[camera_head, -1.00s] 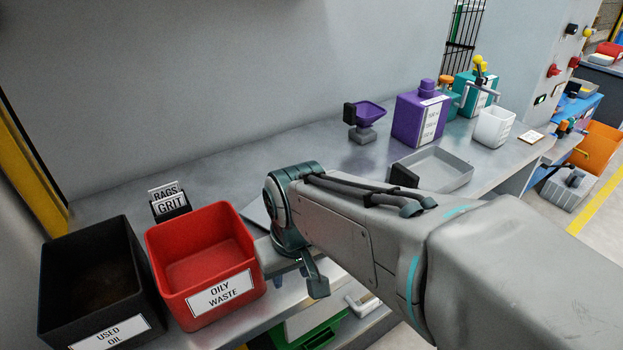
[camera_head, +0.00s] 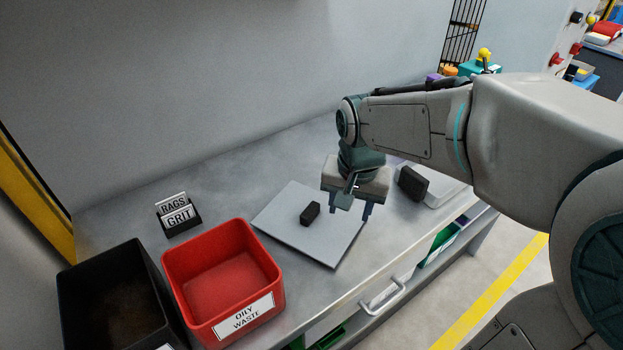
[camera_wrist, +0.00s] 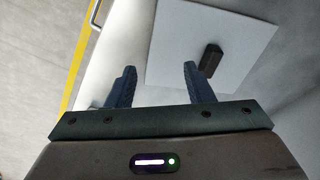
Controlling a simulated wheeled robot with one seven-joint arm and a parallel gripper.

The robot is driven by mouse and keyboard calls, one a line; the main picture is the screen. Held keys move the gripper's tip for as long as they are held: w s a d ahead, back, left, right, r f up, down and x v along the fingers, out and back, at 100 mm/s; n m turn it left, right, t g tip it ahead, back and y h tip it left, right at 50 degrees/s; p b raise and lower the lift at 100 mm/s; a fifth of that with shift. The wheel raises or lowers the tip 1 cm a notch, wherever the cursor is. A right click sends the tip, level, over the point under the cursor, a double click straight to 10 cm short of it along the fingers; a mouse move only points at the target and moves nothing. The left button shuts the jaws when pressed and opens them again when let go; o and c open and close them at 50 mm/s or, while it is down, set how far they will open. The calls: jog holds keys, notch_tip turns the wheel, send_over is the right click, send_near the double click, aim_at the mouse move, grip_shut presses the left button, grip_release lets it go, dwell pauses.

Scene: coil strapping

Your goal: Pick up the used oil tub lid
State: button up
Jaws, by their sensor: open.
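The used oil tub lid (camera_head: 290,238) is a flat grey square plate with a black block handle (camera_head: 310,213) on top. It lies flat on the bench, right of the red tub. In the wrist view the lid (camera_wrist: 190,45) and its handle (camera_wrist: 211,60) show beyond the right finger. My gripper (camera_head: 350,205) is open and empty, above the bench at the lid's right side. In the wrist view its two fingers (camera_wrist: 160,85) are apart with nothing between them. The black used oil tub (camera_head: 75,275) stands open at the far left.
The red oily waste tub (camera_head: 185,255) stands between the black tub and the lid. A small holder with rags and grit cards (camera_head: 178,215) is behind it. A grey tray with a black block (camera_head: 413,184) is right of my gripper. A drawer handle (camera_head: 385,296) juts from the bench front.

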aim_at(310, 210)
jog(key=w+a+r+m+h+p, duration=0.1)
jog(key=w+a+r+m+p, duration=0.25)
jog(key=w+a, duration=0.45)
jog(key=shift+n, duration=0.25)
jog(key=f, duration=0.9)
jog(key=f+p, duration=0.1)
jog(key=f, duration=0.3)
jog(key=shift+w+d+f, duration=0.25)
jog(key=shift+w+f, duration=0.05)
jog(key=shift+f, duration=0.1)
grip_shut()
